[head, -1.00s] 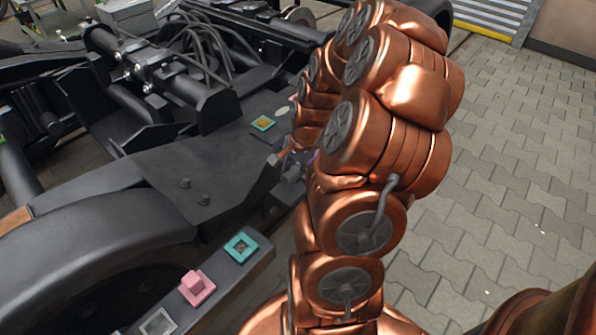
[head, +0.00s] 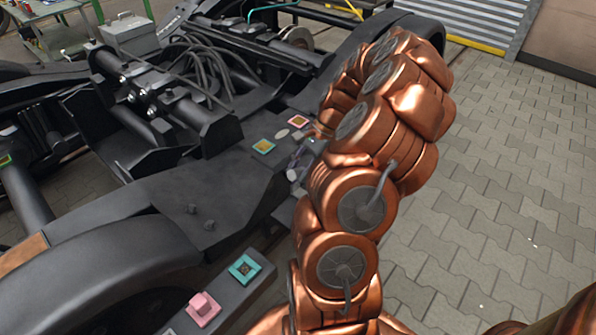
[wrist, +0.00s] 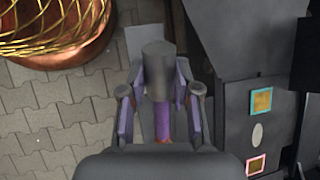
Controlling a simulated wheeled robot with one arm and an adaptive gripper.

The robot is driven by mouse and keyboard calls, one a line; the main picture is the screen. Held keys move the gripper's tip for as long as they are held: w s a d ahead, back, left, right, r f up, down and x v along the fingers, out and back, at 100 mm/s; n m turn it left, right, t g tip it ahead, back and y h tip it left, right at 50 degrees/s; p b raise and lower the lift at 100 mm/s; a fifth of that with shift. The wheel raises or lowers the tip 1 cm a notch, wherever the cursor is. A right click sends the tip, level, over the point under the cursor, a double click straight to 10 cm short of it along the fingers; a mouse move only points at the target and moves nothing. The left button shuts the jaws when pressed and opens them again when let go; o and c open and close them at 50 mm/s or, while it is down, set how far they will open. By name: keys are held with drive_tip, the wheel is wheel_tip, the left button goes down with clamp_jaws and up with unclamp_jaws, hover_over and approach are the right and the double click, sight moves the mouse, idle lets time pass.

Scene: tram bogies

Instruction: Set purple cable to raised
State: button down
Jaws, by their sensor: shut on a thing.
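In the wrist view the purple cable (wrist: 163,122) shows as a short purple length below a thick grey cylindrical end (wrist: 158,68). My gripper (wrist: 160,98) is shut on it, one finger on each side. The far end of the cable is hidden behind the gripper body. In the head view my gripper (head: 300,160) is beside the bogie's dark side beam, mostly hidden by my copper arm. I cannot make out the cable clearly there.
The dark bogie frame (head: 120,210) fills the left. It carries a teal-framed square (wrist: 261,101), an oval plate (wrist: 257,134) and a pink-framed square (wrist: 256,164). A pink block (head: 203,308) and a teal square (head: 244,268) sit on a nearer bar. Paved floor (head: 490,210) is free at right.

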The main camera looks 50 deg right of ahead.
drive_tip(key=shift+d+r, duration=0.1)
drive_tip(key=shift+d, duration=0.05)
idle(0.3)
drive_tip(key=c, duration=0.8)
unclamp_jaws()
drive_tip(key=v, duration=1.2)
drive_tip(key=shift+d, duration=0.1)
